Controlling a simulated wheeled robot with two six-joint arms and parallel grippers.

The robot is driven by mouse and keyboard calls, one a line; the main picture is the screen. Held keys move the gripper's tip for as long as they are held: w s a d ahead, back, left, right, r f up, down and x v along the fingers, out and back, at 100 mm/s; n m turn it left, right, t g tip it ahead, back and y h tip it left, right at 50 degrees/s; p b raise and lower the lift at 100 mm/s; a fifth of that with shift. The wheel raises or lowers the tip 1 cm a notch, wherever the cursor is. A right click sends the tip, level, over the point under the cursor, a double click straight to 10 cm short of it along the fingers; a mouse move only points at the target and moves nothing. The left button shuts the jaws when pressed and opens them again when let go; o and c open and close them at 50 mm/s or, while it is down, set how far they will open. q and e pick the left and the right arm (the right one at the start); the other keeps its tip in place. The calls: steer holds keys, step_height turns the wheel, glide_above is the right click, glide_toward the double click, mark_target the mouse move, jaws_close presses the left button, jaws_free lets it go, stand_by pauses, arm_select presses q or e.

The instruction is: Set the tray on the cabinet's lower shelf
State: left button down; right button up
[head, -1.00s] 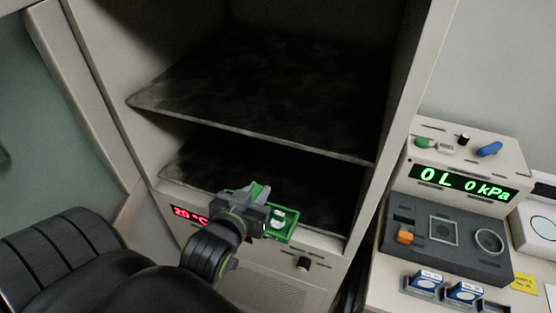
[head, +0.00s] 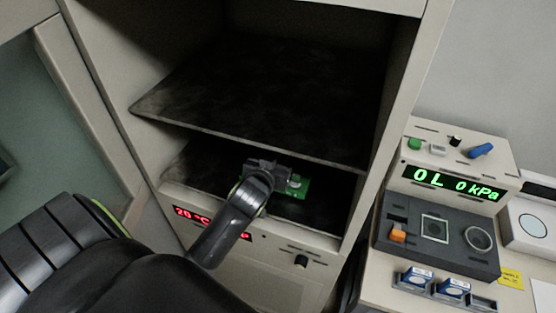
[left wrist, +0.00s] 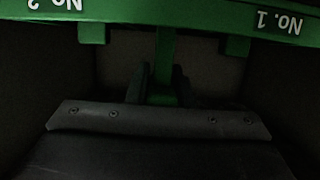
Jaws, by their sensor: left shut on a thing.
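The green tray (head: 302,187) is inside the cabinet's lower opening, partly hidden behind my left gripper (head: 270,172). In the left wrist view the tray (left wrist: 200,14) spans the top, with "No. 1" and "No. 2" labels upside down, and my left gripper (left wrist: 162,85) is shut on a green part below it. Small pale items show on the tray. The dark lower shelf (head: 325,216) lies around and below it; whether the tray touches it, I cannot tell. My right gripper is not in view.
The upper shelf (head: 260,105) runs above the gripper. The cabinet's right wall (head: 385,140) stands close on the right. A temperature display (head: 190,213) and knob (head: 301,261) are on the front below. An instrument with a kPa display (head: 455,182) stands at right.

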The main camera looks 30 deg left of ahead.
arm_select(q)
steer(key=shift+f, duration=0.6)
steer(key=shift+f, duration=0.1)
steer(key=shift+f, duration=0.15)
steer(key=c, duration=1.3)
jaws_free()
steer(key=shift+r, duration=0.2)
steer(key=shift+s+d, duration=0.15)
steer(key=shift+s, duration=0.45)
steer(key=b+v, duration=0.2)
steer(key=v, duration=0.9)
steer(key=shift+r, duration=0.1)
